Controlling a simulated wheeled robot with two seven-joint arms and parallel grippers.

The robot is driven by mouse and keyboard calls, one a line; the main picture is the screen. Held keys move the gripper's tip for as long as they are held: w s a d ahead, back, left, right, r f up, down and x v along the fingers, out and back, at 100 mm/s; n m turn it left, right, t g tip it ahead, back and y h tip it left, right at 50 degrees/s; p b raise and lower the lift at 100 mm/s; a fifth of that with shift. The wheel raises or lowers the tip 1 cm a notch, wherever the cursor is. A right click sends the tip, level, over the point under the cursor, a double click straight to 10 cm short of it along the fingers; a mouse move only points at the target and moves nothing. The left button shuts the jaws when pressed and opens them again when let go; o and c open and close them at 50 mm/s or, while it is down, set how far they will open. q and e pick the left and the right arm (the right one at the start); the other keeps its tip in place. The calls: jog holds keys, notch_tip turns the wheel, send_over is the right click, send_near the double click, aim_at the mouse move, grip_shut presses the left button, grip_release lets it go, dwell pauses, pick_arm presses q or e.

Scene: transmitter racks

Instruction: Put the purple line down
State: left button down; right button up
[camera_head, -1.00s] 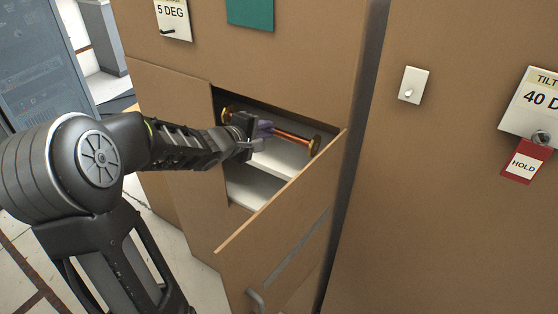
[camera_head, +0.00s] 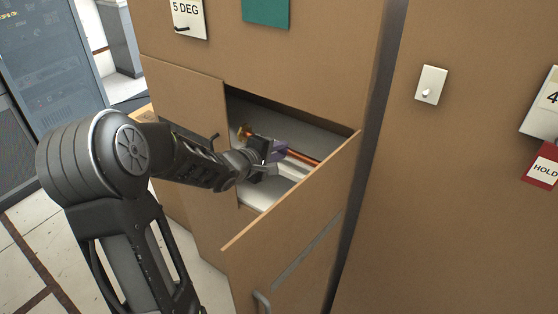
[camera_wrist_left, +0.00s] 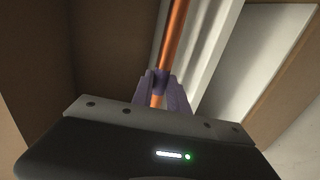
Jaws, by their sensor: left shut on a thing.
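The purple line is a copper-coloured tube (camera_head: 301,157) with a brass end (camera_head: 243,132) and a purple part at its middle. In the head view it lies slantwise inside the open compartment of the brown cabinet; its right end is hidden behind the tilted front panel (camera_head: 300,194). My left gripper (camera_head: 274,153) reaches into the opening and is shut on the line at the purple part. In the left wrist view the copper tube (camera_wrist_left: 173,38) runs up and away from the gripper (camera_wrist_left: 160,95), beside a pale ridged surface. I cannot tell whether the line touches it. My right gripper is not in view.
The compartment has a pale inner ledge (camera_head: 250,192), and its front panel leans outward. A light switch plate (camera_head: 431,85), a "5 DEG" card (camera_head: 188,18) and a red "HOLD" tag (camera_head: 543,168) are on the cabinet face. A grey rack (camera_head: 45,65) stands at left.

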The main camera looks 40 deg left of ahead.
pick_arm(q)
jog(key=shift+f, duration=1.55)
jog(key=shift+f, duration=0.1)
jog(key=c, duration=1.6)
grip_release()
jog(key=shift+f, duration=0.1)
jog(key=p+v, duration=0.1)
jog(key=v, duration=1.1)
